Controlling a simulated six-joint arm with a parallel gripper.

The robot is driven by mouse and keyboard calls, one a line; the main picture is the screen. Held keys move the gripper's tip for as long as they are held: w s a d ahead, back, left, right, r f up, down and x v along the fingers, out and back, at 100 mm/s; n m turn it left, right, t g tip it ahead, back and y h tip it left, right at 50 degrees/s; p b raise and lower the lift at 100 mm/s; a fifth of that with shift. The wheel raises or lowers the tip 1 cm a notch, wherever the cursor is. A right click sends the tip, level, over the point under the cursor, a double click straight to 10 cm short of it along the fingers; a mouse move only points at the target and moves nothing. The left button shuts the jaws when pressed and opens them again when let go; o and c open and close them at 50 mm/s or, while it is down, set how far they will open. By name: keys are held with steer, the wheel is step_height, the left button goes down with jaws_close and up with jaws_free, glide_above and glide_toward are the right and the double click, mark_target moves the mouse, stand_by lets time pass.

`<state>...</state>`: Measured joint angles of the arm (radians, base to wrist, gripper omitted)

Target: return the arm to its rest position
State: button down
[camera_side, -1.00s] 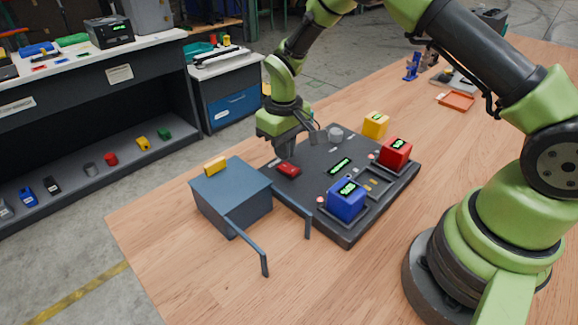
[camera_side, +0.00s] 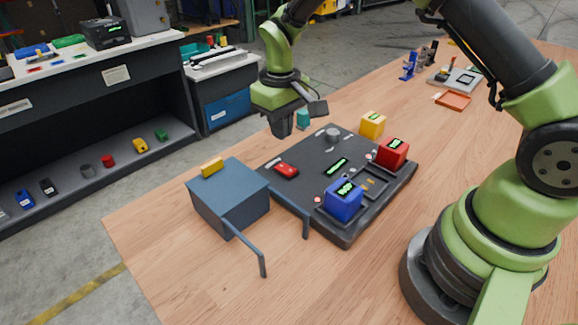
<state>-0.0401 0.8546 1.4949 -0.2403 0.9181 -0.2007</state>
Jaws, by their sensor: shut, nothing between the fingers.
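My gripper (camera_side: 284,127) hangs in the air above the far left part of the black board, with its fingers pointing down. Its fingers are shut with nothing between them. My arm arches from its base at the right of the side view over to the left. The black board (camera_side: 346,233) lies on the wooden table (camera_side: 175,262). A red switch-like piece (camera_side: 286,170) on the board lies just below my gripper, clear of it.
A blue cube (camera_side: 343,201) and a red cube (camera_side: 392,154) sit on the board, and a yellow cube (camera_side: 373,125) is at its far edge. The front table area is clear.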

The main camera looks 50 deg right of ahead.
steer(key=s+r+m+t+y, duration=0.15)
steer(key=s+r, duration=0.25)
steer(key=r, duration=0.4)
steer(key=s+r+m+t+h, duration=0.1)
steer(key=s+r+t, duration=0.1)
steer(key=s+r, duration=0.5)
steer(key=s+a+r+m+t+y, duration=0.1)
steer(key=s+r+t, duration=0.2)
steer(key=s, duration=0.9)
step_height(320, 180, up, 2)
steer(key=shift+r+t, duration=0.1)
steer(key=shift+t, duration=0.25)
